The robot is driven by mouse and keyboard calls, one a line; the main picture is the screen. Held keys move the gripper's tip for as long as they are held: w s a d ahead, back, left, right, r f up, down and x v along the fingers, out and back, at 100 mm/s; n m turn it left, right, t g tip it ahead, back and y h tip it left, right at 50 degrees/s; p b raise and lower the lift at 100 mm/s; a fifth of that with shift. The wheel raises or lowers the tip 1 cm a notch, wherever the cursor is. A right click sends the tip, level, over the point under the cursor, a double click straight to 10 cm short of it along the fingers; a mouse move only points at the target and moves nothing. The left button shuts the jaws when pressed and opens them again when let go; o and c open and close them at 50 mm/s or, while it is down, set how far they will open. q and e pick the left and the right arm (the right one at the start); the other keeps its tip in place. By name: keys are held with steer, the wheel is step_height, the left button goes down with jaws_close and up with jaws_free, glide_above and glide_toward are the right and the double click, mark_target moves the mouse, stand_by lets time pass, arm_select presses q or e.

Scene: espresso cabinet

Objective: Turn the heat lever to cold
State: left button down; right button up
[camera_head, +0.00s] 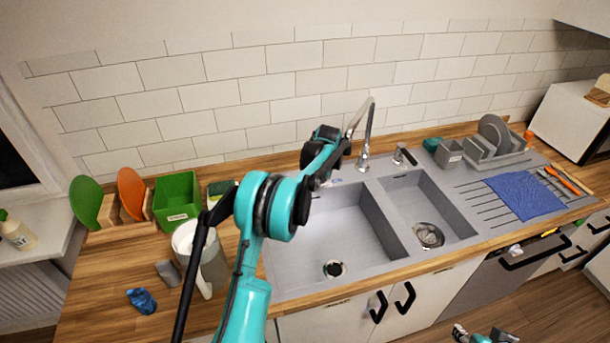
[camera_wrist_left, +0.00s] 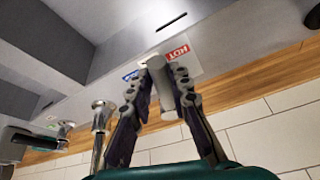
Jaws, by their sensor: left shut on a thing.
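The heat lever (camera_wrist_left: 164,92) is a pale grey handle between my left gripper's fingers in the left wrist view. My left gripper (camera_wrist_left: 159,78) is shut on it, a dark finger on each side. A red HOT label (camera_wrist_left: 178,53) is on the grey sink surface beside the lever. A blue label (camera_wrist_left: 131,75) is partly hidden behind a finger. In the head view my left gripper (camera_head: 325,165) is at the sink's back edge, left of the faucet, and hides the lever. My right gripper (camera_head: 483,337) is at the bottom edge, far from the lever, its jaws unclear.
The chrome faucet (camera_head: 365,140) rises close to the right of my left gripper. The two-basin sink (camera_head: 335,225) lies in front. A black-handled fixture (camera_head: 403,156) stands further right. A white jug (camera_head: 212,265) and a green box (camera_head: 177,200) are left of my arm.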

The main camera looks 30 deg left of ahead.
stand_by(0.3)
arm_select(q)
steer(key=c, duration=1.4)
jaws_free()
steer(key=shift+d+r, duration=0.1)
steer(key=shift+r, duration=0.2)
steer(key=s+d, duration=0.5)
steer(key=s, duration=0.6)
steer(key=shift+d+r, duration=0.25)
steer(key=shift+d, duration=0.15)
